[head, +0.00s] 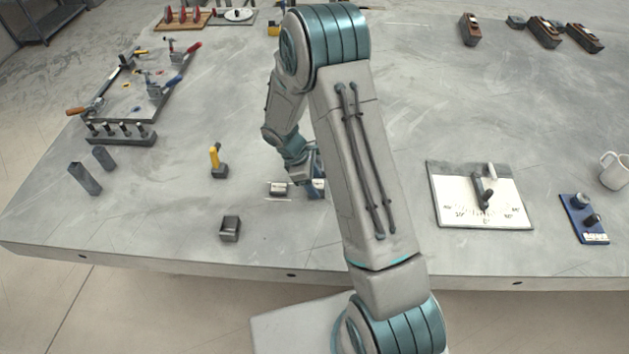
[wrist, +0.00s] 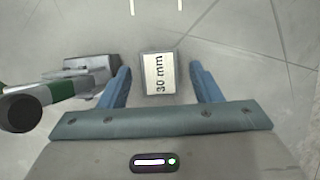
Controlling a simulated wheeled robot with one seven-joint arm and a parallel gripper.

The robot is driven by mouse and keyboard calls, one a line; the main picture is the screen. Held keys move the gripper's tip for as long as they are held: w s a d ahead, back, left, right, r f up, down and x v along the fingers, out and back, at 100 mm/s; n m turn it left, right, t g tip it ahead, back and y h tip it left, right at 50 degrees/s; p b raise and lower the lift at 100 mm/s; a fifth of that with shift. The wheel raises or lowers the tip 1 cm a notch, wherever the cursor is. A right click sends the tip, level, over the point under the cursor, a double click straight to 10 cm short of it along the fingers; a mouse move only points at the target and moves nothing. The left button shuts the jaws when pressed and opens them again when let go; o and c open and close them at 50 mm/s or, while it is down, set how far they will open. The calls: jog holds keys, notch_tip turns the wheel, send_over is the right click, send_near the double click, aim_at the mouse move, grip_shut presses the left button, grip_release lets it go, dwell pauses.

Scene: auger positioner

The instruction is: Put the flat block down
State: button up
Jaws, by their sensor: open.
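My open gripper (wrist: 160,88) shows in the wrist view with its two blue fingers apart. Between them is a small block (wrist: 159,74) with a pale top marked "30 mm". There is a gap on each side of it, and the fingers do not grip it. In the head view my gripper (head: 310,186) is low over the table, partly hidden by my arm. Just left of it a low grey block (head: 278,189) lies by thin white lines on the table. I cannot tell whether this is the same block.
A grey block with a green, white and black rod (wrist: 60,95) stands close left of the fingers in the wrist view. A yellow-handled piece (head: 217,162) and a dark block (head: 230,228) stand left. An angle-scale plate (head: 450,205) lies right of my arm.

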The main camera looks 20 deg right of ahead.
jog(key=b+v, duration=0.1)
jog(key=v, duration=1.1)
jog(key=s+d+r+m+t+y, duration=0.2)
jog(key=s+d+r+m, duration=0.2)
jog(key=s+r+m, duration=0.55)
jog(key=s+r+m+t+y, duration=0.2)
jog(key=s+r+m, duration=0.3)
jog(key=s, duration=0.8)
jog(key=shift+s+d+r+t, duration=0.15)
jog(key=shift+d+r+t, duration=0.2)
jog(key=shift+r, duration=0.3)
